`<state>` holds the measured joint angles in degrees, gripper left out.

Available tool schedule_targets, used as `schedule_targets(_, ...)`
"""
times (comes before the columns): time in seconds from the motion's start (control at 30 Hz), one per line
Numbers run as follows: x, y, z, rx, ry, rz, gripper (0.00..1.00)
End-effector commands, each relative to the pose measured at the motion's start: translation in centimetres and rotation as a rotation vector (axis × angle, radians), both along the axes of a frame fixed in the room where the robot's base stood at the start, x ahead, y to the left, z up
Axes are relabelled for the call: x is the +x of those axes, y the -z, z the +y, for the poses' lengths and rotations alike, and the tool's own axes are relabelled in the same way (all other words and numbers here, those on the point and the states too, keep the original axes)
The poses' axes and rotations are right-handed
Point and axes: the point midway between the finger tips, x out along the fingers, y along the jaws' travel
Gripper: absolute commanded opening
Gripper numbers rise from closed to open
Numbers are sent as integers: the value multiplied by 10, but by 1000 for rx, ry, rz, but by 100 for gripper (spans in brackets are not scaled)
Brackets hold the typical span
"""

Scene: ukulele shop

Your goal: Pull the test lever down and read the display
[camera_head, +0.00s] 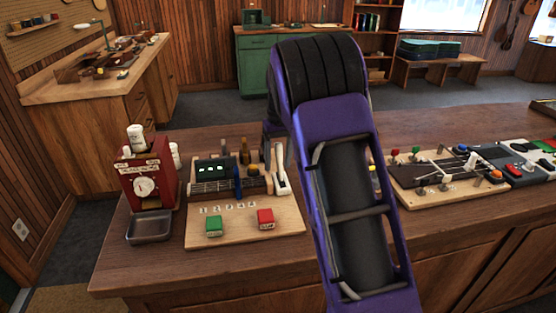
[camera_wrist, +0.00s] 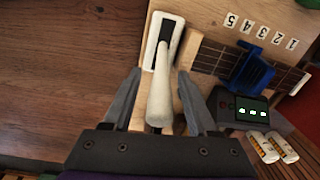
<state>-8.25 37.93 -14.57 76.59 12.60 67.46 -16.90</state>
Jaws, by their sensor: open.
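The test lever has a white handle (camera_wrist: 161,95) and a white slotted plate (camera_wrist: 151,50) on a wooden board (camera_head: 200,236). In the head view the lever (camera_head: 281,172) stands at the board's right side, partly beside my arm. In the wrist view my gripper (camera_wrist: 158,82) is open, with one finger on each side of the handle. Whether either finger touches it I cannot tell. The dark display (camera_wrist: 243,101) shows small green marks, too small to read. The display (camera_head: 206,168) also shows at the board's back left in the head view. My arm hides my gripper there.
The board carries a green block (camera_head: 214,226), a red block (camera_head: 265,219), number labels and a blue clamp (camera_wrist: 251,76). A red dial box (camera_head: 148,186) with a metal tray (camera_head: 150,227) stands left. Another fixture board (camera_head: 440,183) lies right. Bare counter shows left in the wrist view.

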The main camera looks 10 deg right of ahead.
Motion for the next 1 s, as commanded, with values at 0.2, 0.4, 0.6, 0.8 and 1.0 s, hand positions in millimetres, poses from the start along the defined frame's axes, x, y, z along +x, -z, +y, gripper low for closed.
schedule_targets(0.2, 0, 0, 0, 0, 0, 0, 22)
schedule_targets(0.4, 0, -1, 0, 0, 0, -1, 0)
schedule_targets(0.6, 0, -1, 0, 0, 0, -1, 0)
schedule_targets(0.8, 0, -1, 0, 0, 0, -1, 0)
schedule_targets(1.0, 0, -1, 0, 0, 0, -1, 0)
